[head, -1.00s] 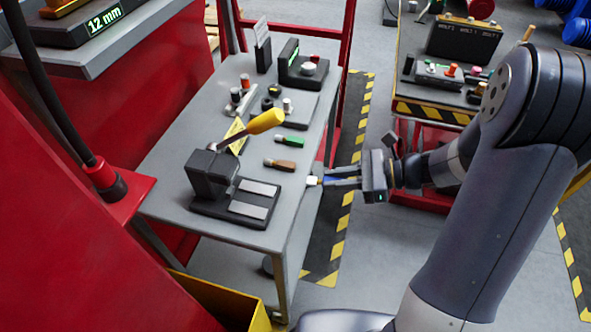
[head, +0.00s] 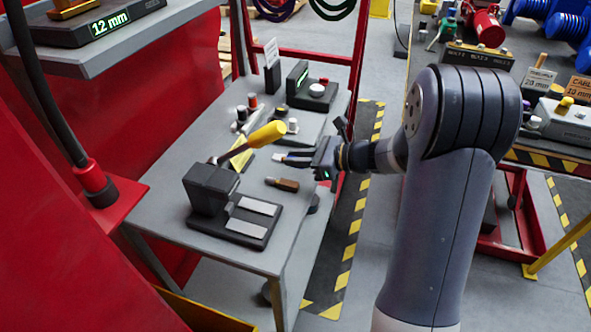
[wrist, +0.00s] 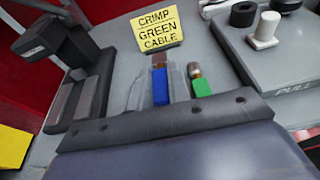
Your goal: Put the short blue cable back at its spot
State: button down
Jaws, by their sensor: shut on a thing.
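My gripper (head: 296,158) is shut on the short blue cable (wrist: 160,85), low over the grey table's right side. The cable points away from my wrist between the fingers, with a brownish metal end (wrist: 158,60) towards the yellow sign. In the head view only its pale tip and a little blue show. The green cable (wrist: 202,86) lies just right of my fingers in the wrist view; my gripper hides it in the head view. I cannot tell whether the blue cable touches the table.
The crimping press (head: 212,186) with its raised yellow handle (head: 265,133) stands at the near left. A yellow "CRIMP GREEN CABLE" sign (wrist: 157,29) stands just ahead of my fingers. Small knobs and a grey plate (wrist: 285,60) lie beyond, to the right in the wrist view.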

aim_at(298, 177)
jog(key=shift+f, duration=1.85)
jog(key=shift+f, duration=0.1)
jog(key=shift+f+b, duration=0.15)
jog(key=shift+b, duration=0.15)
jog(key=c, duration=1.6)
grip_release()
jog(key=shift+r, duration=0.3)
jog(key=v, duration=1.2)
jog(key=shift+s, duration=0.15)
